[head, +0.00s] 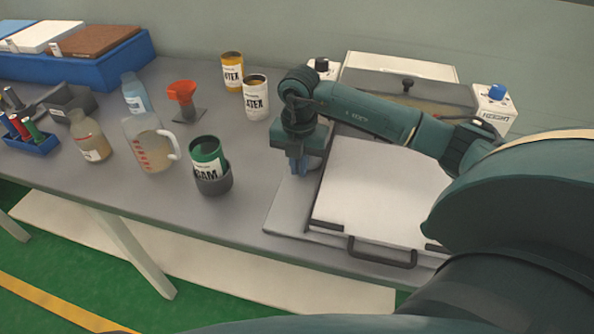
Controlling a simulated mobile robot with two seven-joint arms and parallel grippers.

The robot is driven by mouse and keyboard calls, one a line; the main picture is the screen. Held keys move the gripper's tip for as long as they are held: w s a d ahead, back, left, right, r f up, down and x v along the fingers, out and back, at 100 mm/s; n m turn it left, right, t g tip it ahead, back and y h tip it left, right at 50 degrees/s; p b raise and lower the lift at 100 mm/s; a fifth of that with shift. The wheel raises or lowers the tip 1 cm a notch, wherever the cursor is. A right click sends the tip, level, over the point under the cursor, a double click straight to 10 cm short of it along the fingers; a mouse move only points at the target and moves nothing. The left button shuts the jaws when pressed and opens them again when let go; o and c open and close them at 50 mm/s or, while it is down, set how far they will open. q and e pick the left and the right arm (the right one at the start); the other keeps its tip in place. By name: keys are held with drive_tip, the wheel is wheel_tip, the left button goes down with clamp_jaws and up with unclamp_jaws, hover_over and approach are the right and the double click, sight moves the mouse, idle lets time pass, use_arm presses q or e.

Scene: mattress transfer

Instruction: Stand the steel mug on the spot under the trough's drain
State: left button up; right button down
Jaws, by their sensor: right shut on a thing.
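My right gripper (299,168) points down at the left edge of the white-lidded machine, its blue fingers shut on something. My left gripper is not in view.
The white lid (380,190) with a dark front handle lies right of the gripper. A green can in a dark cup (213,184), a measuring jug (150,145), an orange funnel (183,92) and two LATEX cans (256,97) stand left. Grey table between cans and gripper is clear.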

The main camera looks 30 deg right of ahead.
drive_tip(key=shift+w+d, duration=0.1)
drive_tip(key=shift+d, duration=0.05)
drive_tip(key=shift+f+b, duration=0.3)
drive_tip(key=shift+f, duration=0.05)
idle(0.4)
drive_tip(key=c, duration=1.5)
unclamp_jaws()
drive_tip(key=shift+o, duration=0.2)
wheel_tip(320, 180, up, 13)
drive_tip(key=shift+b, duration=0.3)
